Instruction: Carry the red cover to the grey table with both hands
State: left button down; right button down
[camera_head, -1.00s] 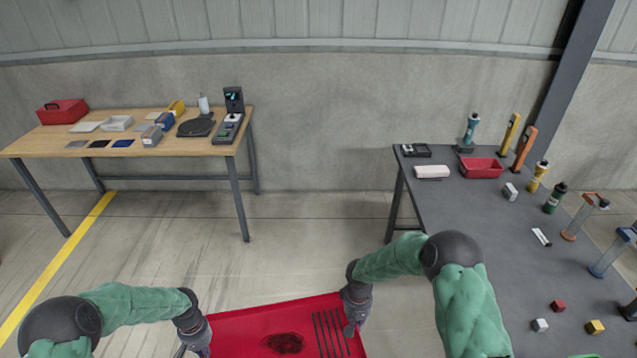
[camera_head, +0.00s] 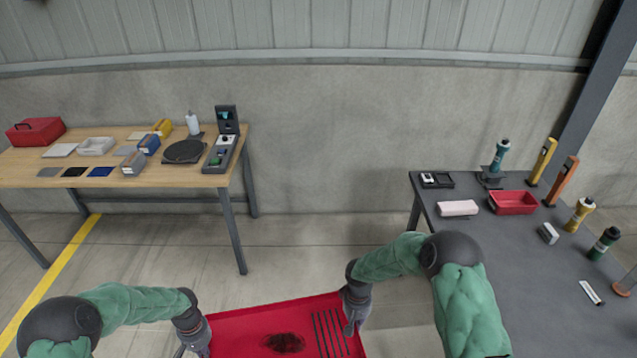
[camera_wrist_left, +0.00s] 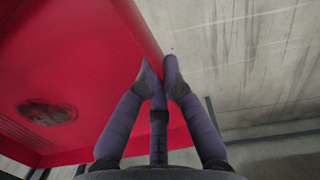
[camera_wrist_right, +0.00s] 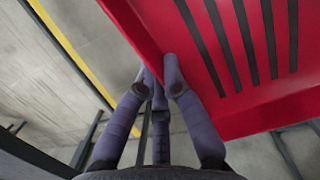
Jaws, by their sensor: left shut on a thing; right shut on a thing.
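The red cover (camera_head: 240,326) is held between my two arms at the bottom of the head view; its near part is cut off by the frame. It has a dark round patch and several dark slots. My left gripper (camera_wrist_left: 159,68) is shut on one edge of the cover (camera_wrist_left: 85,50). My right gripper (camera_wrist_right: 160,72) is shut on the opposite edge, beside the slots; it also shows in the head view (camera_head: 352,322). The grey table (camera_head: 480,270) stands at the right, apart from the cover.
Floor between the tables is clear.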

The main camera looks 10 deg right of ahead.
aim_at(524, 291)
jog(key=i+u, duration=0.3)
jog(key=i, duration=1.65)
jog(key=i+z, duration=0.1)
jog(key=z, duration=3.6)
